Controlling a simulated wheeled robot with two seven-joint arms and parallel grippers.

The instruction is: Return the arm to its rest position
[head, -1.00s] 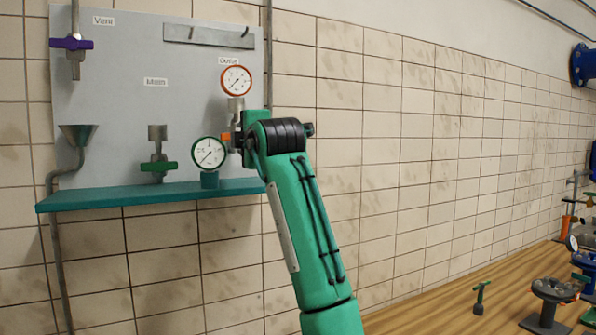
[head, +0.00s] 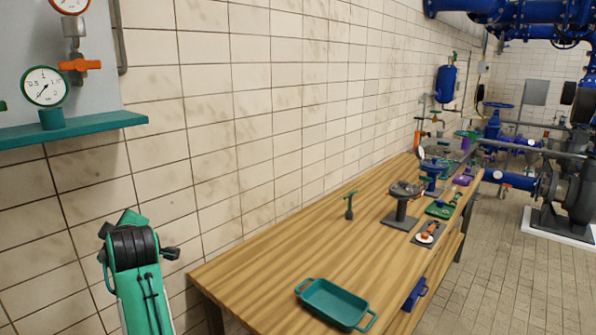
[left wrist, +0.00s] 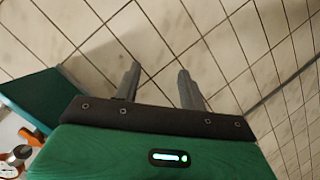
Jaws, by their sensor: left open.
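My left arm, green with a black joint, stands at the lower left of the head view, in front of the tiled wall and below the teal shelf (head: 90,130). My left gripper (left wrist: 158,80) shows in the left wrist view with its two grey fingers apart and nothing between them. Its fingers point towards bare wall tiles. The shelf also shows at the left of the left wrist view (left wrist: 40,92), beside the gripper. In the head view the gripper is mostly hidden by the arm. My right gripper is not in view.
A gauge (head: 44,87) stands on the shelf, by an orange valve handle (head: 80,65). The wooden workbench (head: 270,262) at right carries a teal tray (head: 335,304), a small green-handled tool (head: 349,205) and a grey stand (head: 401,205). Blue pipes and pumps stand farther right, beyond open floor.

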